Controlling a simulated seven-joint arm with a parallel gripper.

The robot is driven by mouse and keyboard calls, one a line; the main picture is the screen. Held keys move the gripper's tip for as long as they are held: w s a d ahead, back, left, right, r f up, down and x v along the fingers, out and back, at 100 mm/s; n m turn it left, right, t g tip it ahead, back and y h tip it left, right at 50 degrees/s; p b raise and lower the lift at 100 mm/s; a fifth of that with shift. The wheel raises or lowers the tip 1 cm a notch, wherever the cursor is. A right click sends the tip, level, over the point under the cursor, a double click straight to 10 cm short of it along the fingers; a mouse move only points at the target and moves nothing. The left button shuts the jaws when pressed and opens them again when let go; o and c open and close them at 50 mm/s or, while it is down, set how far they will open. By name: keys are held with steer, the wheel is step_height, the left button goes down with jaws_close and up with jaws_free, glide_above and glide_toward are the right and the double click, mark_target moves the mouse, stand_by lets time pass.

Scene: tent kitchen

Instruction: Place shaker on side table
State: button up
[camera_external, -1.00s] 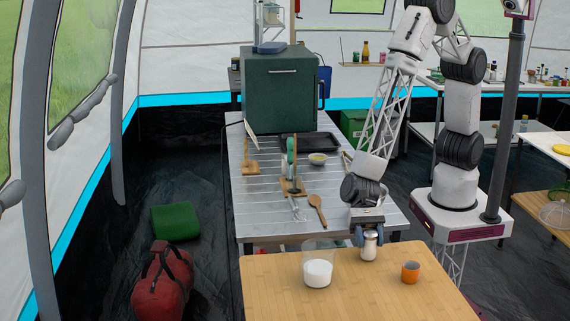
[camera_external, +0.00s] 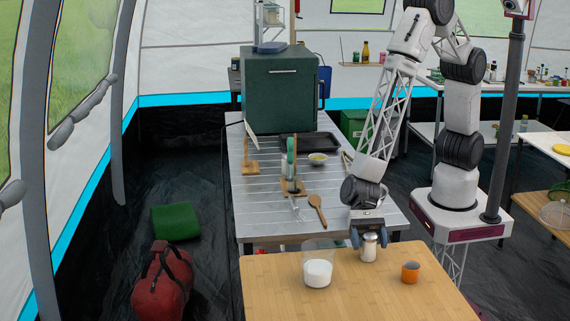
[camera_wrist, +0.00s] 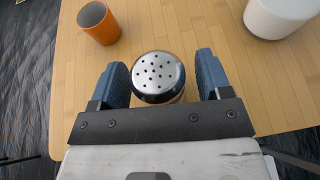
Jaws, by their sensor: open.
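The shaker (camera_external: 369,247) is a small clear container with a perforated metal cap. It stands upright on the wooden side table (camera_external: 430,298) near its far edge. My gripper (camera_external: 369,238) is open around it, pointing down from above. In the wrist view the shaker's cap (camera_wrist: 158,76) sits between the two blue fingers of my gripper (camera_wrist: 161,80), with a gap on each side. The shaker's lower body is mostly hidden under its cap in that view.
A clear cup of white contents (camera_external: 318,268) stands left of the shaker, and an orange cup (camera_external: 410,272) stands to its right. The front of the wooden table is clear. Behind is a metal slatted table (camera_external: 262,205) with utensils, a tray and a green box (camera_external: 280,90).

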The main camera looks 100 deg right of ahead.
steer(key=shift+d+r, duration=0.1)
steer(key=shift+r, duration=0.1)
steer(key=w+v, duration=0.1)
steer(key=v, duration=1)
steer(key=shift+s+d, duration=0.4)
steer(key=shift+s, duration=0.1)
steer(key=shift+r, duration=0.15)
steer(key=s+d+r+n+g+h, duration=0.1)
steer(key=s+d+r+n+h, duration=0.1)
steer(key=s+d+r+n, duration=0.4)
steer(key=s+d+r+n+g+h, duration=0.15)
steer(key=d+r+n, duration=0.25)
steer(key=d+r, duration=0.5)
steer(key=s+d+r+n+t+h, duration=0.1)
steer(key=s+d+r+n+h, duration=0.1)
steer(key=s+d, duration=0.3)
steer(key=s+d+r+n+t+h, duration=0.1)
steer(key=s+d+r+n+h, duration=0.2)
steer(key=d, duration=0.8)
steer(key=s+d+r+n+t+h, duration=0.2)
steer(key=s+d+h, duration=0.3)
steer(key=d, duration=0.3)
steer(key=shift+s+d+r+n, duration=0.2)
steer(key=shift+s+r+n, duration=0.3)
steer(key=shift+s+n, duration=0.35)
